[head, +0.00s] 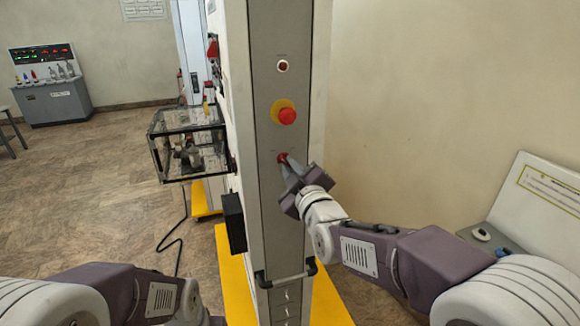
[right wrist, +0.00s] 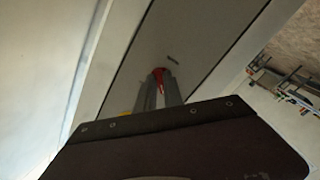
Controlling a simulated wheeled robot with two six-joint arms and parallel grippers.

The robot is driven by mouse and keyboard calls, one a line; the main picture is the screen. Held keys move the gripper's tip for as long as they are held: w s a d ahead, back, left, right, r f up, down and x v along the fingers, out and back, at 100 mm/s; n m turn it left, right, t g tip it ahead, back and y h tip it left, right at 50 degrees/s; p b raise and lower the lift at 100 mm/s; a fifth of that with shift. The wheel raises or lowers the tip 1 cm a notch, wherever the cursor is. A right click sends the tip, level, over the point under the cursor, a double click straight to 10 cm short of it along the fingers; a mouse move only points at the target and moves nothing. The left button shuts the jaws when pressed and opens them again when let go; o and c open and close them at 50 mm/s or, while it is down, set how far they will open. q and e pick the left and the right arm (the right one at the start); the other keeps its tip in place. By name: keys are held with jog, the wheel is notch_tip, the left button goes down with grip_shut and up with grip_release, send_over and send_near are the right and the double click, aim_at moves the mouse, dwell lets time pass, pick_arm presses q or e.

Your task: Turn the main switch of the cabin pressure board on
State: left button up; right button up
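The main switch (head: 282,158) is a small red knob on the narrow grey end face of the tall board (head: 265,205), below a red mushroom button on a yellow disc. My right gripper (head: 286,165) is at the switch, its fingers pointing at the panel. In the right wrist view the red switch (right wrist: 158,73) shows between the two close fingertips (right wrist: 159,84), which look closed on its sides. The fingers partly hide the knob, so its turn angle is not clear. My left arm is low at the left; its gripper is out of view.
The red mushroom button (head: 287,115) and a round red lamp (head: 283,66) sit above the switch. A black handle (head: 285,276) juts out below. A clear box (head: 188,145) projects left of the board. A sloped white panel (head: 540,205) stands at right.

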grip_shut()
jog(key=shift+s+a+m+b, duration=0.15)
jog(key=shift+m+b, duration=2.85)
jog(key=shift+m, duration=1.5)
jog(key=shift+w+a+m+b, duration=0.1)
jog(key=shift+m+b, duration=2.85)
jog(key=shift+m, duration=1.55)
jog(key=o, duration=0.6)
grip_release()
